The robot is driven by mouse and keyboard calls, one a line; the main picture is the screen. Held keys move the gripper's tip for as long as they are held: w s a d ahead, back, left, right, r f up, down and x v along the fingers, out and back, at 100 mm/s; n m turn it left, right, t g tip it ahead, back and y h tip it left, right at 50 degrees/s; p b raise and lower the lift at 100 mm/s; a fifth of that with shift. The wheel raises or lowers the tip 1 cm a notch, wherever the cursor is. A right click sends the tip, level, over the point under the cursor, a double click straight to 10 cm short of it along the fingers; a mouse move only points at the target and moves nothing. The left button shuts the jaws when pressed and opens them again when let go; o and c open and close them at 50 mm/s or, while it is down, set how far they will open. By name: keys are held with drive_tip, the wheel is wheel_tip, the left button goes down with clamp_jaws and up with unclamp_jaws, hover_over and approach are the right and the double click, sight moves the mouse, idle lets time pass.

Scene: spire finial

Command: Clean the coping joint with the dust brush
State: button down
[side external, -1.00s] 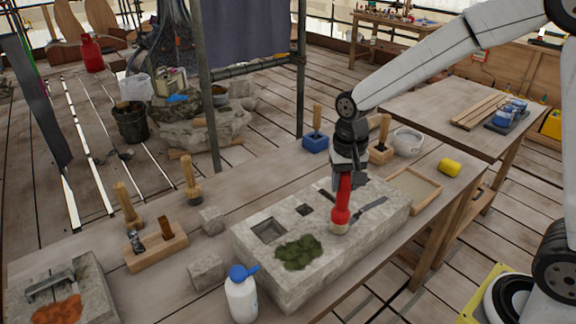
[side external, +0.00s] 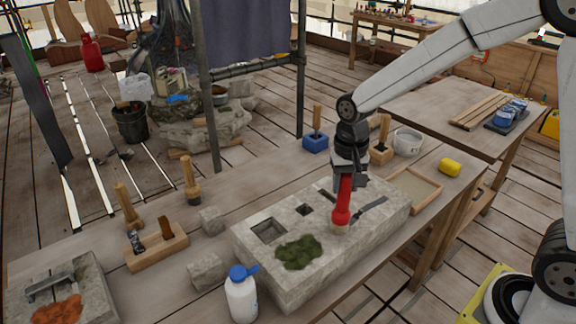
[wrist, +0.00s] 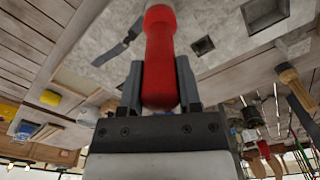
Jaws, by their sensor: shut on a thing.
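My gripper (side external: 345,178) is shut on the red handle of the dust brush (side external: 342,208) and holds it upright, bristles down, over the stone coping block (side external: 345,258). The pale bristle end is at or just above the stone's top; I cannot tell if it touches. In the wrist view the red handle (wrist: 159,60) sits between the two fingers (wrist: 158,85).
A white bottle with a blue cap (side external: 241,295) stands at the block's front left. A wooden tray (side external: 432,203) and yellow sponge (side external: 450,167) lie to the right. Brushes in wooden and blue holders (side external: 315,143) stand behind. Small stone cubes (side external: 207,270) lie left.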

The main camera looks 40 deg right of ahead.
drive_tip(key=shift+d, duration=1.5)
drive_tip(key=shift+d+f, duration=0.1)
drive_tip(key=shift+d, duration=1.3)
drive_tip(key=shift+s+d, duration=0.1)
drive_tip(key=shift+d, duration=0.05)
drive_tip(key=shift+d, duration=1.3)
drive_tip(key=shift+r, duration=0.25)
